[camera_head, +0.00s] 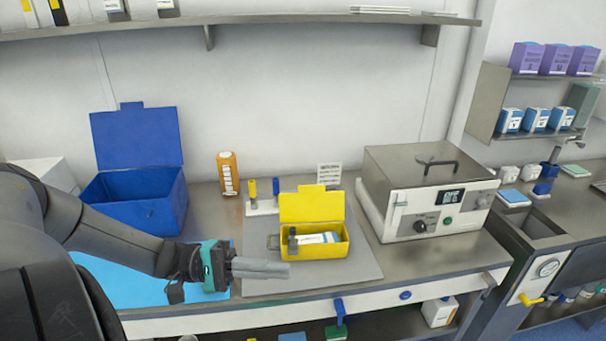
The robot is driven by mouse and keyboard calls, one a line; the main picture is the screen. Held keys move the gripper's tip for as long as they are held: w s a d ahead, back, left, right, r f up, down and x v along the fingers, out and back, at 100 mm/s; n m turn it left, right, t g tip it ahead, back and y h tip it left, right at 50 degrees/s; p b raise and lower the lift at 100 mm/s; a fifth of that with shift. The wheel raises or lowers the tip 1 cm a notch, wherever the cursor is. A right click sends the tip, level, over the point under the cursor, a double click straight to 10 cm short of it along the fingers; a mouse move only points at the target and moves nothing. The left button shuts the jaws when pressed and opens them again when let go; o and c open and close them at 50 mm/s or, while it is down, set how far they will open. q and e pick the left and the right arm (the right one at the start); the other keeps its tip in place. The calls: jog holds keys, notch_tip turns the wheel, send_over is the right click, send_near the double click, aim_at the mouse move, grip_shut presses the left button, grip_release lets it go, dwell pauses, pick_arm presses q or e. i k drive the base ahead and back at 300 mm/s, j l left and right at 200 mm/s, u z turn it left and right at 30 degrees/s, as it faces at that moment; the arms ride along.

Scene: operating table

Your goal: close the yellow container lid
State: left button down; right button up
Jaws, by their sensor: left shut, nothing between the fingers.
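The yellow container (324,250) stands on a grey mat on the counter. Its yellow lid (312,206) is open and stands upright at the back. A white and blue packet (318,238) and a dark grey item (292,241) lie inside or at its left end. My left gripper (286,270) is shut and empty, with its grey fingers pointing right. It is in front of the container's lower left corner in the picture; I cannot tell whether they touch. My right gripper is not in view.
A blue box (150,203) with its lid open stands at the back left. An orange bottle (228,174) and a small stand (262,205) are behind the mat (340,279). A metal-topped device (425,200) stands close on the right. The mat's front right is clear.

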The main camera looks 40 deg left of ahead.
aim_at(312, 203)
jog(key=i+j, duration=0.45)
jog(key=j, duration=0.3)
jog(key=i+j, duration=0.5)
jog(key=j, duration=0.25)
